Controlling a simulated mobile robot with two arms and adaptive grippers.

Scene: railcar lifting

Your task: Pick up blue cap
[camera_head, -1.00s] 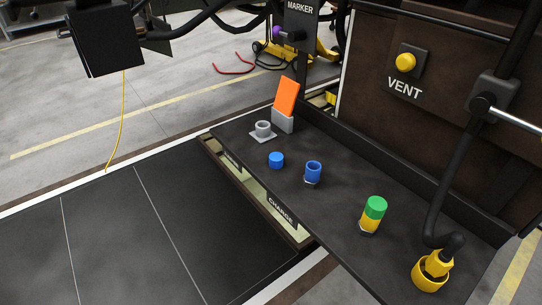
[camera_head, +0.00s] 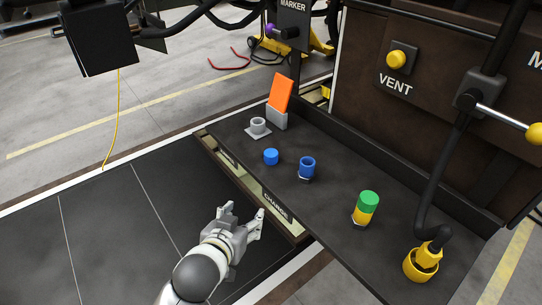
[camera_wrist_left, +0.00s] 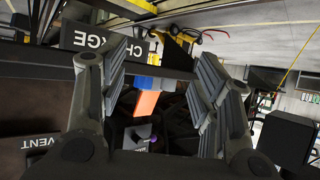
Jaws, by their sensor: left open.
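A small solid blue cap (camera_head: 271,156) stands on the dark shelf (camera_head: 335,215) near its left edge. A blue hollow fitting (camera_head: 307,167) stands just to its right. My left gripper (camera_head: 245,211) is open and empty, in front of the shelf's left edge by the CHARGE label and apart from the cap. In the left wrist view, my left gripper's two fingers (camera_wrist_left: 163,82) are spread wide. Blue pieces (camera_wrist_left: 143,83) show beyond them, partly covered; I cannot tell which is the cap. My right gripper is not in view.
A grey ring holder (camera_head: 258,128) and an orange piece in a grey stand (camera_head: 280,95) are behind the cap. A green-and-yellow cylinder (camera_head: 366,207) and a yellow connector with a hose (camera_head: 423,262) stand to the right. A wall bounds the shelf's back.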

